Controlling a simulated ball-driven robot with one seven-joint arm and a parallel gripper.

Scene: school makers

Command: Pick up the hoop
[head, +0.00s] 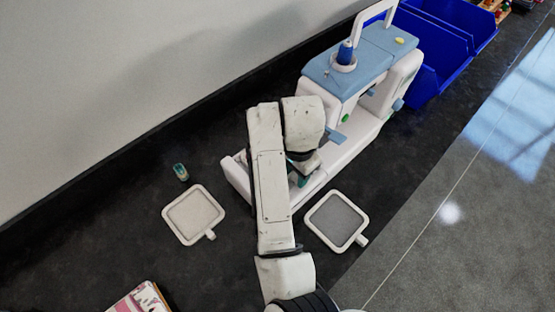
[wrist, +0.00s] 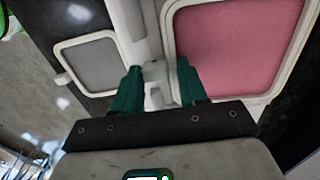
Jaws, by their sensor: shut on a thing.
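A white square hoop with pink cloth (wrist: 240,45) is close in the wrist view, to the right of and beyond my fingers. My gripper (wrist: 158,72) has its two green fingers closed on a small white piece that looks like this hoop's tab. In the head view my gripper (head: 301,172) is mostly hidden behind my arm, over the sewing machine's base, and the pink hoop is hidden. A grey hoop (wrist: 90,65) also shows in the wrist view.
A white and blue sewing machine (head: 365,60) stands just beyond my gripper. A small green spool (head: 181,172) stands near the left hoop. Blue bins (head: 440,45) are at the back right, a booklet (head: 140,299) at the front left. The wall bounds the counter at left.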

